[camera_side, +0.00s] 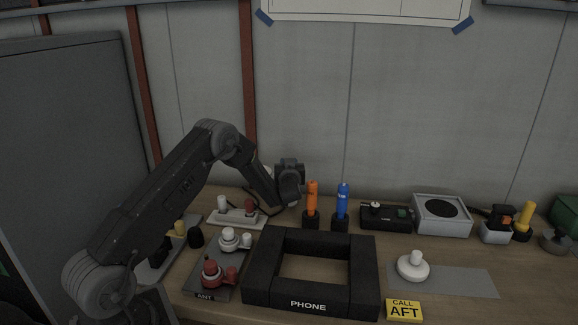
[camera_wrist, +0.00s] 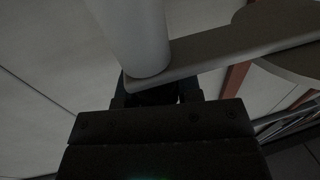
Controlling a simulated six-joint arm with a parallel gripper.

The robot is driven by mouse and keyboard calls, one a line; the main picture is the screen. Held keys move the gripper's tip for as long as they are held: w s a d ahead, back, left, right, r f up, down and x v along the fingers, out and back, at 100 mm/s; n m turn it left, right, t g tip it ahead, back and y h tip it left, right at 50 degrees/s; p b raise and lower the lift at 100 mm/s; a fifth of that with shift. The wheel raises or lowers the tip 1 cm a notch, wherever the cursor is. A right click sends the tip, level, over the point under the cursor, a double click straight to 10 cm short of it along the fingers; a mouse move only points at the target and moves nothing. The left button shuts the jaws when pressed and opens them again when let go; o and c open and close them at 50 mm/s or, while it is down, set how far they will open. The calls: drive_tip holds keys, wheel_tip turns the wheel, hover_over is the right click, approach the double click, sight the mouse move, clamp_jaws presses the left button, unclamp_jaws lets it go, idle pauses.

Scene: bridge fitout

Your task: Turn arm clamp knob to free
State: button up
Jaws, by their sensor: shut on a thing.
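My gripper (camera_side: 292,198) is at the back of the bench, left of the orange stick, pointing down beside the wall. In the wrist view its dark jaws (camera_wrist: 155,95) are shut on a part at the foot of a pale grey cylinder (camera_wrist: 140,35). A flat pale bar (camera_wrist: 235,45) runs from there to the upper right. The gripped part is mostly hidden by the jaws, and I cannot tell how far it is turned. I cannot make out the arm clamp knob for certain in the side view.
A black frame marked PHONE (camera_side: 310,303) stands in front. The orange stick (camera_side: 312,198) and a blue stick (camera_side: 342,201) stand close right of my gripper. A plate with red (camera_side: 211,272) and white (camera_side: 229,238) knobs lies left. A white knob (camera_side: 412,264) sits at right.

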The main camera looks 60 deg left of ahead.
drive_tip(key=shift+r, duration=0.1)
drive_tip(key=o, duration=0.9)
drive_tip(key=shift+o, duration=0.2)
drive_tip(key=s+d+r, duration=0.2)
drive_tip(key=d+r, duration=0.2)
drive_tip(key=r, duration=0.3)
drive_tip(key=shift+s, duration=0.35)
drive_tip(key=shift+d, duration=0.1)
